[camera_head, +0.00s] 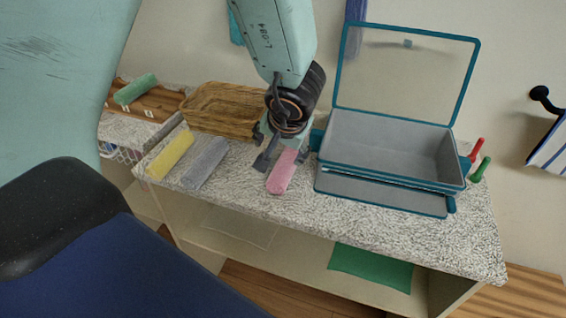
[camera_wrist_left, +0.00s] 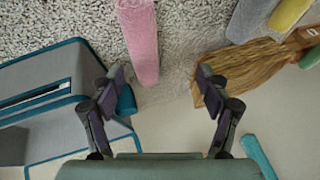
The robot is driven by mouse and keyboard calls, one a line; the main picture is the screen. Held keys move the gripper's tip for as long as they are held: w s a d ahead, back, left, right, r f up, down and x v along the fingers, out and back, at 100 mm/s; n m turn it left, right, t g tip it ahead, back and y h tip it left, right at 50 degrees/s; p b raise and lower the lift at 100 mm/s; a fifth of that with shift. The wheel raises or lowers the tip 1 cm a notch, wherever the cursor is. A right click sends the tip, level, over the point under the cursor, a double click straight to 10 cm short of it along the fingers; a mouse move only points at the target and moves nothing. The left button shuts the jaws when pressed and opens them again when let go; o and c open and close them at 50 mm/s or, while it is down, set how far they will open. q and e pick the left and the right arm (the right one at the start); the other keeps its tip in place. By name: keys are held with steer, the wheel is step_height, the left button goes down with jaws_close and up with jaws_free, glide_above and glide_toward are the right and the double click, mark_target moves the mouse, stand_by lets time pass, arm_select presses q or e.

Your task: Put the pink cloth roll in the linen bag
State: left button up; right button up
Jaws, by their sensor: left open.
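The pink cloth roll (camera_head: 282,173) lies on the speckled counter, left of the linen bag. My left gripper (camera_head: 280,158) is over the roll's far end in the head view, with its fingers spread. In the left wrist view the roll (camera_wrist_left: 141,40) runs down from the top edge and ends between and beyond the open fingertips (camera_wrist_left: 158,75). I see no finger touching it. The linen bag (camera_head: 385,145) is a grey box with teal edges and its lid standing open; its inside looks empty. Its side also shows in the left wrist view (camera_wrist_left: 40,95). My right gripper is not in view.
Grey (camera_head: 206,161) and yellow (camera_head: 170,153) rolls lie left on the counter (camera_head: 400,229). A wicker basket (camera_head: 222,108) stands behind them. Red (camera_head: 476,149) and green (camera_head: 480,169) items stand right of the bag. A green roll (camera_head: 136,89) lies farther left.

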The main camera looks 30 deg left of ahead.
mark_target(283, 166)
arm_select(q)
steer(key=shift+s+d+f+n, duration=0.1)
steer(key=shift+d+n, duration=0.2)
steer(key=shift+d, duration=0.5)
steer(key=shift+d+h, duration=0.3)
steer(key=shift+h, duration=0.1)
steer(key=shift+f, duration=0.15)
steer(key=shift+w+a+f+b, duration=0.2)
steer(key=shift+a+f+b, duration=0.2)
steer(key=shift+f+b, duration=0.15)
steer(key=shift+a+f, duration=0.15)
steer(key=shift+f, duration=0.25)
steer(key=shift+w+f+b, duration=0.15)
steer(key=shift+f+b, duration=0.05)
steer(key=shift+b, duration=0.3)
steer(key=shift+w+d+f, duration=0.2)
steer(key=f+b, duration=0.1)
steer(key=a+f+b, duration=0.1)
steer(key=b, duration=0.1)
steer(key=shift+w+a+f, duration=0.15)
steer(key=shift+f, duration=0.2)
steer(key=shift+b+x, duration=0.7)
steer(key=shift+x, duration=0.15)
steer(key=shift+w+f, duration=0.2)
steer(key=shift+w, duration=0.05)
steer(key=shift+s, duration=0.1)
